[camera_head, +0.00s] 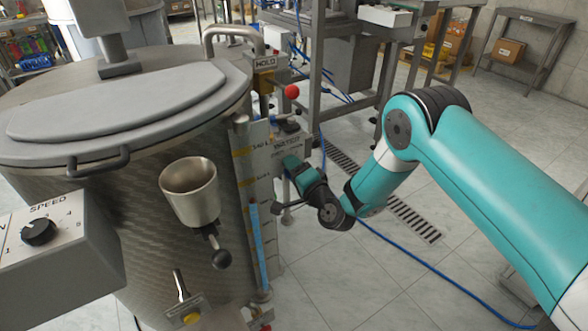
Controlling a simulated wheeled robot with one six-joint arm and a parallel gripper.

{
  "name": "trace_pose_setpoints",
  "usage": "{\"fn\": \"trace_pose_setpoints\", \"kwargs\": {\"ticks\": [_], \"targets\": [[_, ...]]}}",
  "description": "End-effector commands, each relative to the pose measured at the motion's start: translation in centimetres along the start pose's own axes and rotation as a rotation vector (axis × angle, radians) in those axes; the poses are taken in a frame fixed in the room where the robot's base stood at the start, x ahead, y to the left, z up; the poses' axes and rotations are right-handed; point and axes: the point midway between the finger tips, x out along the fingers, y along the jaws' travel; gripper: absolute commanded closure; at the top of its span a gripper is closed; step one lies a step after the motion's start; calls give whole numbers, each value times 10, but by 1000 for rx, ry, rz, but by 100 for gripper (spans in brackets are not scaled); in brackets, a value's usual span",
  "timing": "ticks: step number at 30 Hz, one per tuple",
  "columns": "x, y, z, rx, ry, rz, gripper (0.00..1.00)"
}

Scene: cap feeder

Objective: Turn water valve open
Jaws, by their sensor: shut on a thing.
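The water valve is on the side of the steel tank (150,215), by a grey panel with a WATER label (286,143). My gripper (287,165) is at the panel just below this label, reaching in from the right. It is shut on the water valve's handle. The handle and my fingertips are mostly hidden by my wrist, so the handle's angle cannot be told. A clear level tube (257,245) with blue in it stands upright on the tank, left of my gripper.
A red ball knob (292,91) and a MOLD label (265,63) are above the valve. A steel cup (190,190) sticks out from the tank. A SPEED control box (55,245) is at the left. A blue hose (430,268) crosses the tiled floor.

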Motion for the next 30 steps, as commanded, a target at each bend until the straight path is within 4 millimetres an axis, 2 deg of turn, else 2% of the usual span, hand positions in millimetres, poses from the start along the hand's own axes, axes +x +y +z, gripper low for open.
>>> {"fn": "trace_pose_setpoints", "kwargs": {"ticks": [9, 21, 22, 25, 30], "targets": [[0, 0, -1, 74, 3, -2, 73], [0, 0, -1, 80, 3, -2, 73], [0, 0, -1, 80, 3, -2, 47], [0, 0, -1, 80, 3, -2, 24], [0, 0, -1, 79, 2, -1, 24]]}}
